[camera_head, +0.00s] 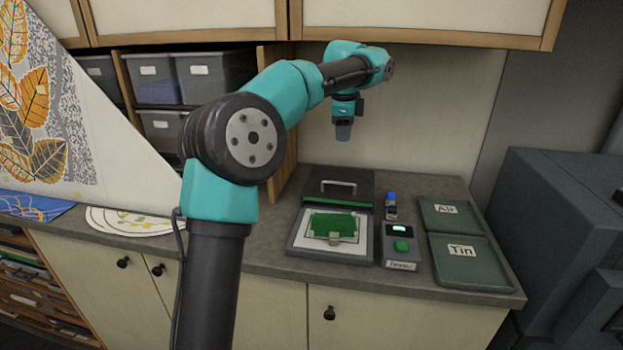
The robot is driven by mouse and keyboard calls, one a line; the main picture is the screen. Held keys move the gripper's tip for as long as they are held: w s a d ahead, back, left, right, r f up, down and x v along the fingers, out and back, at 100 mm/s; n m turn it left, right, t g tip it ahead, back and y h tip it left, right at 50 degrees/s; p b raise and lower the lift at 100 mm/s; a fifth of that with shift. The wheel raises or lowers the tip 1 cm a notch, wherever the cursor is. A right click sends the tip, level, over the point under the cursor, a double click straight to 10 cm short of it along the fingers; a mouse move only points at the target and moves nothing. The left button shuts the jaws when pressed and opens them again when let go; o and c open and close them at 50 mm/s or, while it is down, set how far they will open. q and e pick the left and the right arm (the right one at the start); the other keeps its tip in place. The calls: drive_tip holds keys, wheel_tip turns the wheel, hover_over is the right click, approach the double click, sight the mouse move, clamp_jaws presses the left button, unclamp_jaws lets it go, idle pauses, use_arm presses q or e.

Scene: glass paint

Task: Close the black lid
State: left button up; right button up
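The black lid (337,187) with a metal handle (338,187) stands raised at the back of a flat press-like box (307,246). The box is open in front of the lid. A green piece (335,225) lies on its white bed, with a small tan block at the piece's front edge. My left gripper (343,132) hangs pointing down, above and behind the lid and apart from it. Its fingers are small and seen from the side, so I cannot tell whether they are open. My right gripper is not in view.
A small control box (401,246) with a green button stands right of the press, with a small blue-topped item (391,205) behind it. Green trays labelled "Air" (437,218) and "Tin" (480,271) lie further right. Shelf bins (212,75) stand behind my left arm.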

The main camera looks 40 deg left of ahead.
sight(339, 183)
use_arm(q)
drive_tip(key=shift+s+a+r, duration=0.15)
drive_tip(key=shift+a+r, duration=0.1)
drive_tip(key=shift+a, duration=0.15)
drive_tip(key=w+f, duration=0.1)
drive_tip(key=f, duration=0.4)
drive_tip(key=w+a+f, duration=0.1)
drive_tip(key=f, duration=0.5)
drive_tip(key=w+f, duration=0.1)
drive_tip(key=f, duration=0.5)
drive_tip(key=shift+w+a, duration=0.1)
drive_tip(key=shift+a, duration=0.05)
clamp_jaws()
